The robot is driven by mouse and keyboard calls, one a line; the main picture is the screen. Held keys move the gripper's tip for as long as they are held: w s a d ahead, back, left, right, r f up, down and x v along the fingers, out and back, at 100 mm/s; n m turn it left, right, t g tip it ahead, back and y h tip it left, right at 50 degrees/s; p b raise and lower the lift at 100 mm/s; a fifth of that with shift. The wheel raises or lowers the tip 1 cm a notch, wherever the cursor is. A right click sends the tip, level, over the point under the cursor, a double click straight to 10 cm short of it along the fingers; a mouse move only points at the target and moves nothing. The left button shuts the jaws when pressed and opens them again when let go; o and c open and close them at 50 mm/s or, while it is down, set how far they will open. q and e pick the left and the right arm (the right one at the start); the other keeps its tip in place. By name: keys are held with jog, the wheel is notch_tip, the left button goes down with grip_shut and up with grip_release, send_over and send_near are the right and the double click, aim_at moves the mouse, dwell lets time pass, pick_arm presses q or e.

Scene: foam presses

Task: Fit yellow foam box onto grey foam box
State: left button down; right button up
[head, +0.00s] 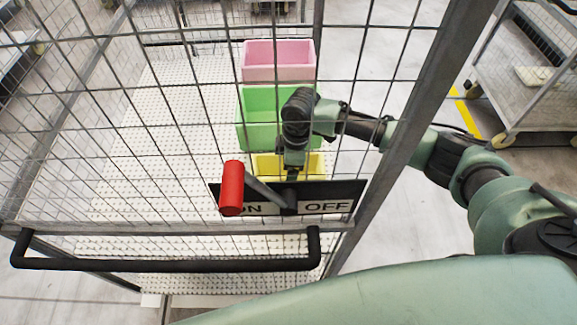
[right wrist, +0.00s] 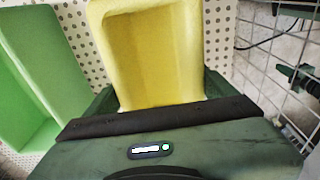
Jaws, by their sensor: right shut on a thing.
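The yellow foam box (head: 314,167) is at the near end of the row of boxes, behind the wire mesh. In the right wrist view the open-topped yellow box (right wrist: 152,55) fills the space between my fingers. My right gripper (head: 292,168) reaches in from the right and is shut on this box; the fingertips are mostly hidden by the box and gripper body. I cannot tell whether the box touches the perforated surface (head: 170,130). I see no grey foam box in either view. My left gripper is out of view.
A green box (head: 258,105) and a pink box (head: 279,72) stand behind the yellow one. A mesh panel with a black handle bar (head: 170,265), red lever (head: 231,188) and ON/OFF plate (head: 343,206) is in front. The perforated surface left of the boxes is clear.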

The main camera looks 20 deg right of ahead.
jog(key=o, duration=1.2)
jog(key=shift+c, duration=0.2)
notch_tip(320, 180, up, 8)
jog(key=b, duration=0.1)
jog(key=shift+s+d+b, duration=0.15)
jog(key=shift+d+b, duration=0.15)
jog(key=shift+d, duration=0.15)
jog(key=shift+f, duration=0.15)
